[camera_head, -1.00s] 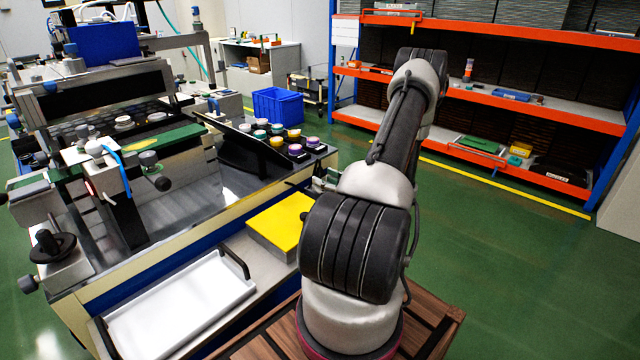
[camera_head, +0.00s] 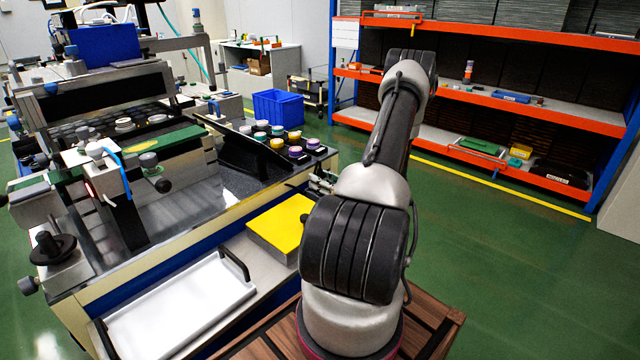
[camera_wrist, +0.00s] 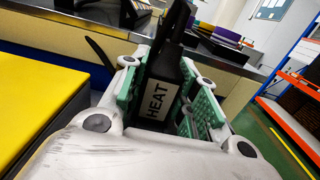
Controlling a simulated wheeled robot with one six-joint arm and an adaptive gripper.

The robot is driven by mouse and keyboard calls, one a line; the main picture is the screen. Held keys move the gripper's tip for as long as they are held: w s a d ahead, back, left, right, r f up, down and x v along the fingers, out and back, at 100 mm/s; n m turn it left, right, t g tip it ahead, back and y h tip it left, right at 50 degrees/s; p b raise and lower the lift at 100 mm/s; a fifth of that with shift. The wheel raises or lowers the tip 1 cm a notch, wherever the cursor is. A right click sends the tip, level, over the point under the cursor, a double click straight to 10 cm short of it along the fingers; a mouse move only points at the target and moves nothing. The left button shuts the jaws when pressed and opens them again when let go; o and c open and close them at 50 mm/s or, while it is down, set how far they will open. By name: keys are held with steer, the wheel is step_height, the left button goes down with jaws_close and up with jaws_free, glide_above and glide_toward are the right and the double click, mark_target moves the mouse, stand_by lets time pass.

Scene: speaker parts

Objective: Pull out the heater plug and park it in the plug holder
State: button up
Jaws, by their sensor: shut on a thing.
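The heater plug (camera_wrist: 163,85) is black with a white label reading HEAT. In the wrist view it stands slightly tilted between the green pads of my gripper (camera_wrist: 172,103), which is shut on it. The plug's upper end reaches above the pads, in front of the machine's pale side panel. In the head view my gripper (camera_head: 322,183) shows only in part beside my arm, near the right front corner of the machine table, and the plug cannot be made out clearly. I cannot pick out the plug holder or the socket with certainty.
A yellow block (camera_head: 281,225) lies left of my arm, beside a white tray (camera_head: 180,304) with black handles. Several coloured-topped pots (camera_head: 285,138) stand on the machine table behind a dark slanted panel (camera_head: 243,154). Orange shelving (camera_head: 500,100) stands at the back right. Green floor is clear right of me.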

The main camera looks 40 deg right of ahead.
step_height(320, 180, up, 10)
stand_by(0.5)
steer(key=shift+r, duration=0.1)
steer(key=shift+r, duration=2.65)
